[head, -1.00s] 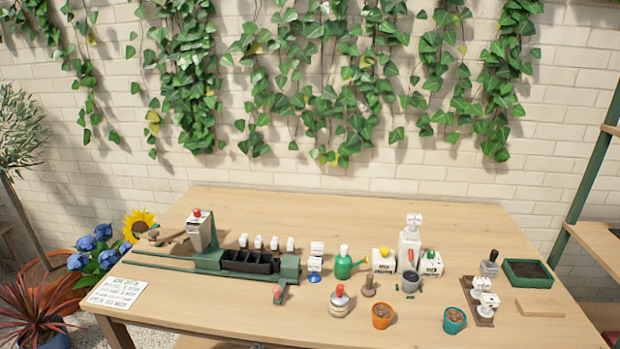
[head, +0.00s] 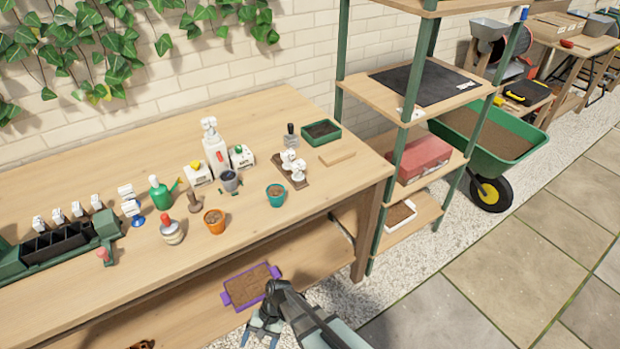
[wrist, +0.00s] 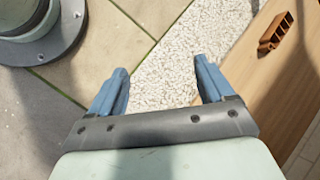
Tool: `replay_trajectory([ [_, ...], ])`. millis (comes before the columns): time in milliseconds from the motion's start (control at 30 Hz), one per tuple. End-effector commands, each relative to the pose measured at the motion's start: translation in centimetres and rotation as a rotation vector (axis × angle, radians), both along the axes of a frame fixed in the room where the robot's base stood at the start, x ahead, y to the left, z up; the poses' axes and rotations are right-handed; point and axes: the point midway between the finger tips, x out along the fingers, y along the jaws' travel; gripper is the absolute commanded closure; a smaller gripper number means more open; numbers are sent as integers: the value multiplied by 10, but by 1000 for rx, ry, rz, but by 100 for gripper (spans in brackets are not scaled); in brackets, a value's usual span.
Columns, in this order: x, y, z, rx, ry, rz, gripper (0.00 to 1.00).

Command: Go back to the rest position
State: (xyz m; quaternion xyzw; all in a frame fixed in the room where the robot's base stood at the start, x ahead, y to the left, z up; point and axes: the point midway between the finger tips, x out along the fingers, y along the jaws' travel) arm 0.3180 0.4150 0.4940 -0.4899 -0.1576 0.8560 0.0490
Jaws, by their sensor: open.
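My gripper (head: 262,332) is at the bottom of the head view, in front of the potting table (head: 120,135) and low down, near the table's lower shelf. In the wrist view my gripper (wrist: 160,82) has its two blue fingers spread wide with nothing between them. Gravel ground and paving show beyond the fingers. An orange pot (head: 214,226) and a teal pot (head: 276,200) with brown contents stand on the table, well apart from my gripper.
A purple-rimmed tray (head: 232,300) lies on the lower shelf close to my gripper. A brown slotted block (wrist: 275,32) lies on wood in the wrist view. A shelf rack (head: 398,165) and green wheelbarrow (head: 478,150) stand to the right. Paving (head: 500,270) at lower right is clear.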

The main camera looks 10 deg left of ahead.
Motion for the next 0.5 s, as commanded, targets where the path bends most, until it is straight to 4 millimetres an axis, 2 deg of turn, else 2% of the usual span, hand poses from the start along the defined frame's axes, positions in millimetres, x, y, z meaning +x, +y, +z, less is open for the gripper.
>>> replay_trajectory([
  [33, 6, -22, -5, -16, -5, -13, 19],
  [200, 22, -84, -22, -66, -27, -32, 19],
  [500, 26, -191, -44, -153, -37, -58, 19],
])
